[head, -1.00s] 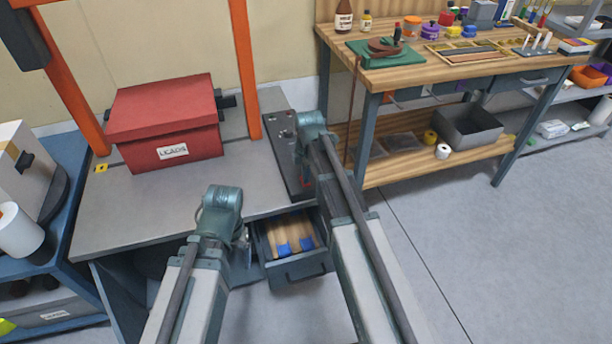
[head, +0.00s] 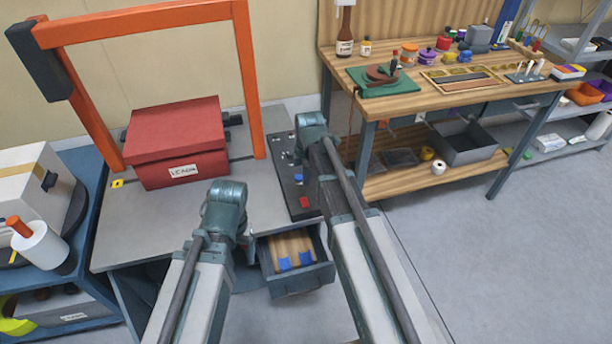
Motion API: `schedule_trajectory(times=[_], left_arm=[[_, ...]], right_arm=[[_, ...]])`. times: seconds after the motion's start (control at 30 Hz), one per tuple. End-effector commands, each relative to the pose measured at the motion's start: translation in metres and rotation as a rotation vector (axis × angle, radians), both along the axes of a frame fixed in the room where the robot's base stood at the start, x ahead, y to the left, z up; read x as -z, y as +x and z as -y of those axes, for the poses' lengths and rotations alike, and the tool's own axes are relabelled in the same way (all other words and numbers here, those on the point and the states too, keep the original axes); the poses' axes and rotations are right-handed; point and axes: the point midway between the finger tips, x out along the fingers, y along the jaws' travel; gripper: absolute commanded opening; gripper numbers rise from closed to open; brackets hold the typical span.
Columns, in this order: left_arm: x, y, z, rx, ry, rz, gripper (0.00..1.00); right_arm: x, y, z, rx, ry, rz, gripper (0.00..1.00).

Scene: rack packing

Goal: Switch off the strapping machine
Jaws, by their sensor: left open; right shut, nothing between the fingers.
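The strapping machine has a grey table top (head: 125,225) with an orange arch (head: 250,80) over it. A dark control panel (head: 283,150) with small knobs, a blue part and a red part (head: 304,202) lies along its right side. My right gripper (head: 312,128) is at the panel's right edge, its wrist covering part of the panel. Its fingers are hidden, so contact cannot be told. My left gripper (head: 228,197) is over the table's front edge, left of the panel, its fingers hidden behind the wrist.
A red lidded box (head: 175,145) stands under the arch. An open drawer (head: 298,284) with blue-ended items juts out below the table front, between my arms. A wooden workbench (head: 425,100) with tools stands to the right. The floor at lower right is clear.

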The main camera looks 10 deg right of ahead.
Motion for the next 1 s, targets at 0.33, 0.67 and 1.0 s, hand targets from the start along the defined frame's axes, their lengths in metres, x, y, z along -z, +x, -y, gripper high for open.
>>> schedule_trajectory(times=[0.33,0.67,1.0], left_arm=[[-0.009,0.0,0.0,0.0,0.0,0.0,0.81],[-0.013,0.0,0.0,0.0,0.0,0.0,0.81],[-0.013,0.0,0.0,0.0,0.0,0.0,0.81]], right_arm=[[-0.01,-0.001,0.0,0.0,0.0,0.0,0.0],[-0.013,0.011,-0.001,0.0,-0.001,0.002,0.0],[-0.014,0.016,-0.001,0.001,-0.001,0.003,0.0]])
